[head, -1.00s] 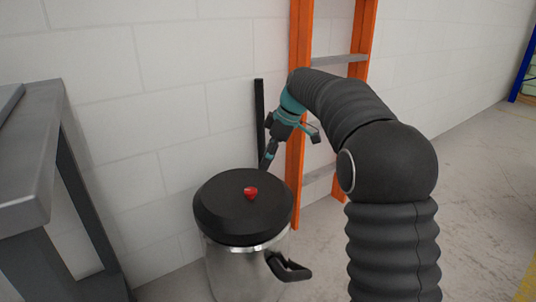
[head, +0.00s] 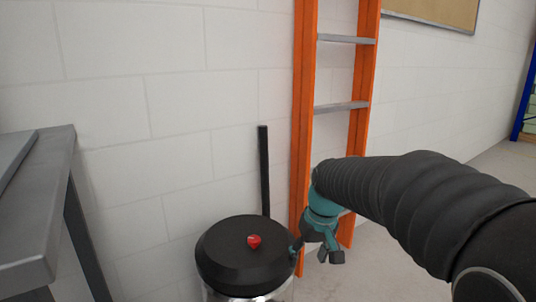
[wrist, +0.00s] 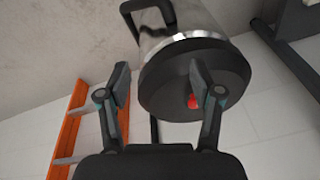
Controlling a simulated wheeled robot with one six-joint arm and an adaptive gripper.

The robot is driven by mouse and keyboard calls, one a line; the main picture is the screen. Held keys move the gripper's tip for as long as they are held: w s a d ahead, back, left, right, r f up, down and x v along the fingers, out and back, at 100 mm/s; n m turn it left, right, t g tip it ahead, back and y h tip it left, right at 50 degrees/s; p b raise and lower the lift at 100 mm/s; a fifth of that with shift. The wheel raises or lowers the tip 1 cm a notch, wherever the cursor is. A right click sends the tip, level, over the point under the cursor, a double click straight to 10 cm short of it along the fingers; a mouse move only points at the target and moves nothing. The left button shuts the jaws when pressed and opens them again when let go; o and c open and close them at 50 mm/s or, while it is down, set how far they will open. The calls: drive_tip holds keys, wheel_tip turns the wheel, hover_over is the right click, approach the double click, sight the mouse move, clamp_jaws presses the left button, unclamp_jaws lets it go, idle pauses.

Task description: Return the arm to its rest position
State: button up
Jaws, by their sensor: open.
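My gripper (head: 316,252) is at the right of the black lid in the head view, pointing down, with my arm reaching in from the right. In the wrist view my gripper (wrist: 161,82) has its two fingers spread apart with nothing held between them. The metal canister (wrist: 195,20) with its black lid (head: 245,275) stands below, and a small red piece (head: 254,241) sits on the lid. In the wrist view the red piece (wrist: 193,101) shows beside the right finger. I cannot tell whether a finger touches the lid.
An orange ladder (head: 304,120) leans at the wall behind my gripper. A black upright bar (head: 264,170) stands behind the canister. A grey metal table (head: 50,205) is at the left. The floor at the right is open.

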drive_tip(key=s+d+r+m+t+p, duration=0.1)
drive_tip(key=s+d+r+t, duration=0.1)
drive_tip(key=s, duration=0.9)
drive_tip(key=s+d+r+m+t+h+p, duration=0.1)
drive_tip(key=s+d+r+m+p, duration=0.1)
drive_tip(key=s, duration=0.9)
drive_tip(key=shift+d+r+t+h, duration=0.35)
drive_tip(key=shift+d+r, duration=0.25)
drive_tip(key=shift+d, duration=0.55)
